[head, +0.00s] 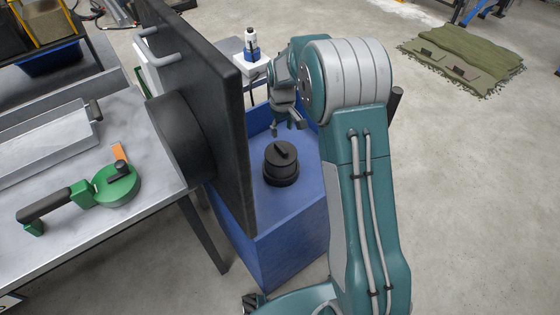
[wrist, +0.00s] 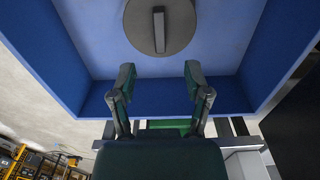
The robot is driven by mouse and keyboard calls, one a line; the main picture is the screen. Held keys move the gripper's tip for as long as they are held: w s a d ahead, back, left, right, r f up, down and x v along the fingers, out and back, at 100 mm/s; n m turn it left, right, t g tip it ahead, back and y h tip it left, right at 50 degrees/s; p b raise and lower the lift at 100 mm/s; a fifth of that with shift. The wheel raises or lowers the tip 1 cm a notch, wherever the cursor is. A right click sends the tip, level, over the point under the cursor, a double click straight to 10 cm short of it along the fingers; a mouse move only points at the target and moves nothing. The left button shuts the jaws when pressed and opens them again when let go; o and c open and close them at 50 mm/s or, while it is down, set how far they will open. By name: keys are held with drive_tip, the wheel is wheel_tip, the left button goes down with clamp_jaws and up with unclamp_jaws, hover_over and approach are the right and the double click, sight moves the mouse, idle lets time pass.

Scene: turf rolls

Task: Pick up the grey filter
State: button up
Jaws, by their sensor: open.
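The grey filter (head: 281,164) is a dark round canister with a raised bar on its lid. It stands upright inside an open blue bin (head: 292,240). In the wrist view the filter (wrist: 150,38) shows as a grey disc with its bar, cut off by the top edge. My gripper (head: 288,128) is above the bin, a little up and behind the filter in the head view. In the wrist view its two fingers (wrist: 159,72) are spread apart, with nothing between them, and the filter lies beyond the tips.
A large black upright panel (head: 205,90) stands along the bin's left side. A metal table (head: 150,180) at left holds a green tool (head: 115,187). Behind the bin, a blue-and-white bottle (head: 251,45) stands on a small white stand. Open floor lies right, with a green turf mat (head: 465,55).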

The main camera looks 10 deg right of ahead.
sight(281, 147)
wheel_tip(281, 147, down, 5)
drive_tip(key=shift+r, duration=0.15)
drive_tip(key=f, duration=0.5)
drive_tip(key=shift+w+a+f, duration=0.1)
drive_tip(key=shift+w, duration=0.25)
clamp_jaws()
